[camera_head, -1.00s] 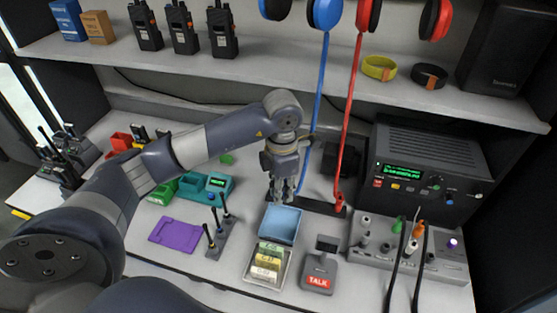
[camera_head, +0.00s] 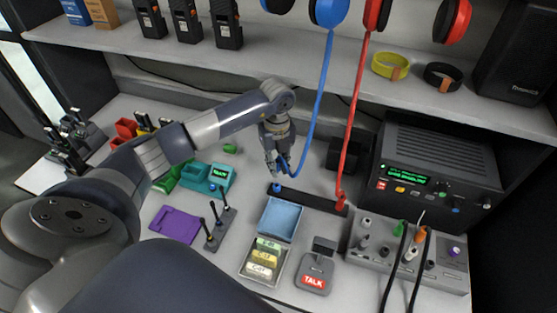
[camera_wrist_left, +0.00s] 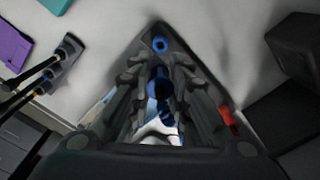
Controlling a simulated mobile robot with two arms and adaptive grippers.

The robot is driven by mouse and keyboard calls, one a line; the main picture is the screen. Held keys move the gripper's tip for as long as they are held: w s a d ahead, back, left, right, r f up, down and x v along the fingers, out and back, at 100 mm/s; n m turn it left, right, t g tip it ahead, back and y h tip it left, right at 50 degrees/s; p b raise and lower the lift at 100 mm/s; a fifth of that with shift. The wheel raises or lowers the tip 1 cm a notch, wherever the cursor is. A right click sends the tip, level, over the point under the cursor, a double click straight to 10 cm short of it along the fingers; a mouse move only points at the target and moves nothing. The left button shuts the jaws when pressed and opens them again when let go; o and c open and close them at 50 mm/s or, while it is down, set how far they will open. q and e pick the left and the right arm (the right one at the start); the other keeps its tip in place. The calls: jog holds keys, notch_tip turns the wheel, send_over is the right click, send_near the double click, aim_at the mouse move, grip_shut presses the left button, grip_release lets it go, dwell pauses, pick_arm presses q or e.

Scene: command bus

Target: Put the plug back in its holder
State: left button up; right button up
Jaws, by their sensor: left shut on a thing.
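My left gripper (camera_head: 275,170) is shut on the blue plug (camera_wrist_left: 160,88) at the end of the blue cable (camera_head: 318,105). The fingers cover part of the plug in the left wrist view. The holder is a black bar (camera_head: 308,199) lying on the bench, with a blue-ringed socket (camera_head: 277,188) at its left end. The gripper is just above and behind that socket in the head view. The blue ring (camera_wrist_left: 160,44) also shows ahead of the fingers in the left wrist view. The plug appears apart from the socket. My right gripper is not in view.
A red plug (camera_head: 341,202) with its red cable stands at the bar's right end. A blue tray (camera_head: 282,219) lies in front of the bar. A black block (camera_head: 342,155) stands behind it, and the radio unit (camera_head: 435,170) is to the right. The shelf (camera_head: 320,62) overhangs the bench.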

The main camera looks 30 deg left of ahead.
pick_arm(q)
jog(key=shift+w+a+f+b, duration=0.1)
jog(key=shift+a+f+b, duration=0.25)
jog(key=shift+f, duration=0.1)
jog(key=f, duration=0.1)
jog(key=f+b, duration=0.1)
jog(key=shift+w+a+f+b, duration=0.1)
jog(key=shift+w+f+b, duration=0.2)
jog(key=shift+f, duration=0.05)
notch_tip(320, 180, down, 2)
jog(key=shift+s+b, duration=0.15)
jog(key=shift+b, duration=0.7)
jog(key=shift+f, duration=0.45)
jog(key=shift+r, duration=0.1)
jog(key=shift+f, duration=0.2)
jog(key=shift+f+b, duration=0.9)
jog(key=shift+f, duration=0.1)
dwell(0.4)
